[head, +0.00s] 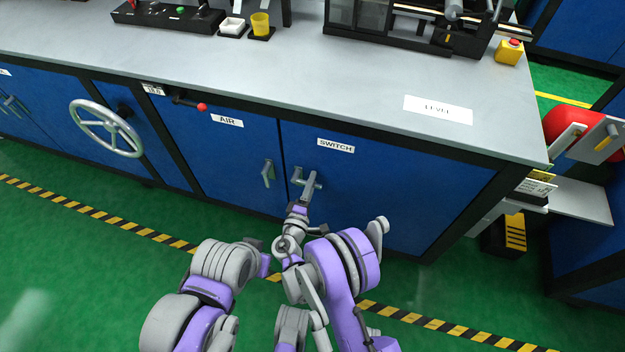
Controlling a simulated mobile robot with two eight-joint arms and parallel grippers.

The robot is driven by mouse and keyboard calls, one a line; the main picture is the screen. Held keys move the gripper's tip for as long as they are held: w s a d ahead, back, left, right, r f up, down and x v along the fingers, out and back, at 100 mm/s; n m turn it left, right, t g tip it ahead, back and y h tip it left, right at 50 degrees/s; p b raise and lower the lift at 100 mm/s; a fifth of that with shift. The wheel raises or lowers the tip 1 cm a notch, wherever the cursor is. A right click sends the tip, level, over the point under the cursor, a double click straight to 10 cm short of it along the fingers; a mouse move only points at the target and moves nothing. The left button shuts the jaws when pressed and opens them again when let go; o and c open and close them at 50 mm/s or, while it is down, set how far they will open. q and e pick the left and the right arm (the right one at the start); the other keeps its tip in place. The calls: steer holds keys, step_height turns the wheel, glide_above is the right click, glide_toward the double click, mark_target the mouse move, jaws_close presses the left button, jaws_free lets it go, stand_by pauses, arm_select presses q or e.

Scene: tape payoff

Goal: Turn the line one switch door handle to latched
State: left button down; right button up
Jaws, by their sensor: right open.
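The blue SWITCH door (390,185) is in the front of the grey-topped bench and looks closed. Its grey handle (296,174) sits near the door's left edge, just right of the gap to the AIR door. My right gripper (306,189) is open at this handle, reaching up from below. Its fingers overlap the handle, so I cannot tell whether they touch it or how far the handle is turned. My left gripper (258,250) is low, left of the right wrist, in front of the bench. I cannot make out its fingers.
The AIR door (215,160) has a similar handle (267,173) close to the left. A red-tipped lever (190,103) and a handwheel (106,128) stick out further left. A red cylinder (572,132) stands at the right. The green floor has a striped line (130,228).

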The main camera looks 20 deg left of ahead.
steer(key=shift+s, duration=0.1)
steer(key=shift+c, duration=0.3)
jaws_close()
stand_by(0.9)
